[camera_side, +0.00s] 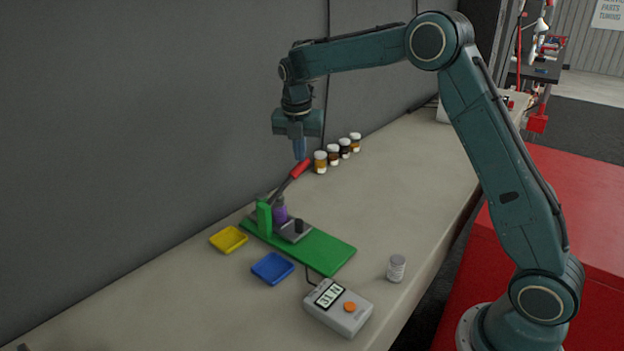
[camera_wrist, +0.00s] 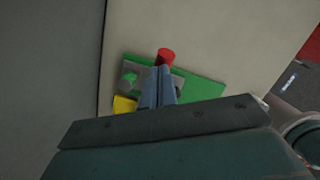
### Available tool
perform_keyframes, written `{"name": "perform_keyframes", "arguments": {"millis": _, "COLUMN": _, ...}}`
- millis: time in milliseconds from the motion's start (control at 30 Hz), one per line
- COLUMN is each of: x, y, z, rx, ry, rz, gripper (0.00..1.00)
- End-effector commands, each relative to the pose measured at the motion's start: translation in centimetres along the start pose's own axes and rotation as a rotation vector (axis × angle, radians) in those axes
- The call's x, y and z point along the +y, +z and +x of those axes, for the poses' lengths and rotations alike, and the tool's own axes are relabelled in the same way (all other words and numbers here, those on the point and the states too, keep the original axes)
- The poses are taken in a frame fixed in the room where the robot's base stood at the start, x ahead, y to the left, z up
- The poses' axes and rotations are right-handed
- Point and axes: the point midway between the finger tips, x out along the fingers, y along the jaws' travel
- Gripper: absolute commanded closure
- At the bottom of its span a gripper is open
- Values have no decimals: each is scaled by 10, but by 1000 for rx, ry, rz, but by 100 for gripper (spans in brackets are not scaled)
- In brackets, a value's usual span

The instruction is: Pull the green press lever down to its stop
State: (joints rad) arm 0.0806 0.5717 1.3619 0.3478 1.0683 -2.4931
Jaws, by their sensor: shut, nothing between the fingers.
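The press stands on a green base plate (camera_side: 325,252) on the bench, with a green upright (camera_side: 264,219). Its lever is a dark bar with a red grip (camera_side: 301,169), raised and slanting up to the right. My gripper (camera_side: 299,155) is shut and empty, pointing down just above the end of the red grip. In the wrist view my shut fingers (camera_wrist: 158,90) show with the red grip (camera_wrist: 166,56) just beyond their tips and part of the green plate (camera_wrist: 200,88) behind. I cannot tell whether the fingers touch the grip.
A grey meter (camera_side: 338,306) reading "31 N" lies in front of the plate. A yellow tray (camera_side: 228,239), a blue tray (camera_side: 272,268) and a small grey-white jar (camera_side: 396,268) stand nearby. Several white-capped bottles (camera_side: 333,154) line the wall (camera_side: 160,110) behind the lever.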

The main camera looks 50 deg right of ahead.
Motion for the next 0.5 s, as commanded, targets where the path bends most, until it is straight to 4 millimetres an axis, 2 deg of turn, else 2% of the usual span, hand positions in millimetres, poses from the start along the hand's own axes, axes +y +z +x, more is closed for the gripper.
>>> {"name": "perform_keyframes", "arguments": {"millis": 500, "x": 0, "y": 6, "z": -30, "rx": -1, "ry": 1, "rz": 0, "gripper": 100}}
